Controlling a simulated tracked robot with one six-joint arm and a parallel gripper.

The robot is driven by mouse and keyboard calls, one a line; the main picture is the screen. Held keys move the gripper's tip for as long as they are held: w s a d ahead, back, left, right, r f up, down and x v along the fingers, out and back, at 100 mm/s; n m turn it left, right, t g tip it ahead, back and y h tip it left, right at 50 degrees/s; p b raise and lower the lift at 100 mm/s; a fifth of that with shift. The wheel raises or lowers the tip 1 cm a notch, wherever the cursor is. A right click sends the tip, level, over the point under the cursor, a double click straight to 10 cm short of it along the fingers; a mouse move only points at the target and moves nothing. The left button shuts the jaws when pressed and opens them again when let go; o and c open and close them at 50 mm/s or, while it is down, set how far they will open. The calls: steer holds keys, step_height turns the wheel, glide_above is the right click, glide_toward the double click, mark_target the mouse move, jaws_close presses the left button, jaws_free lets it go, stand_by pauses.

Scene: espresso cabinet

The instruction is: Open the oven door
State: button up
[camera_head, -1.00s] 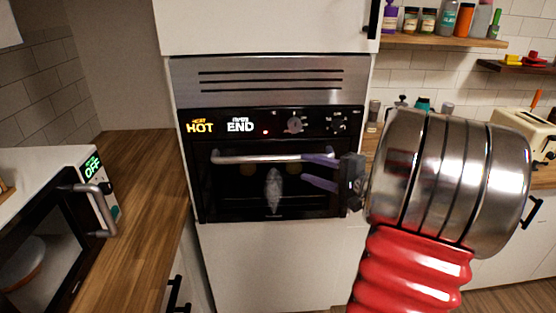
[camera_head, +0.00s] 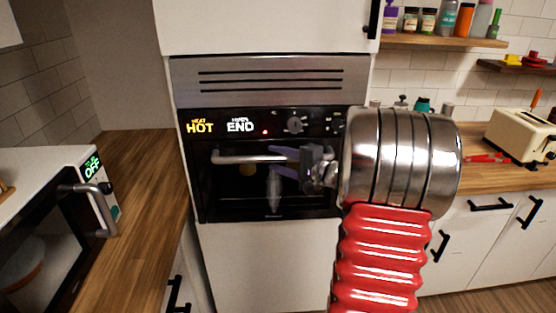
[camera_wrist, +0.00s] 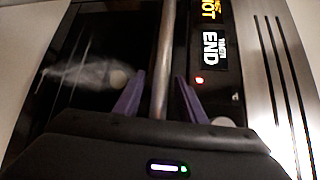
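The built-in oven has a dark glass door (camera_head: 222,198) that is shut, with a horizontal metal handle (camera_head: 235,159) across its upper part. My gripper (camera_head: 278,160) is at the right part of the handle, with its purple fingers pointing at the door. In the wrist view the handle (camera_wrist: 166,45) runs between the two fingers of my gripper (camera_wrist: 160,80). One finger is on each side, with gaps to the bar, so the gripper is open around the handle. The handle's right end is hidden behind my gripper and arm.
The oven's control panel (camera_head: 265,123) reads HOT and END. A microwave (camera_head: 45,235) stands on the wooden counter (camera_head: 140,215) at left. A toaster (camera_head: 518,135) is on the right counter. A cabinet (camera_head: 265,25) is above the oven.

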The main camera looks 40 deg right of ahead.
jaws_close()
stand_by(0.5)
steer(key=shift+f, duration=0.1)
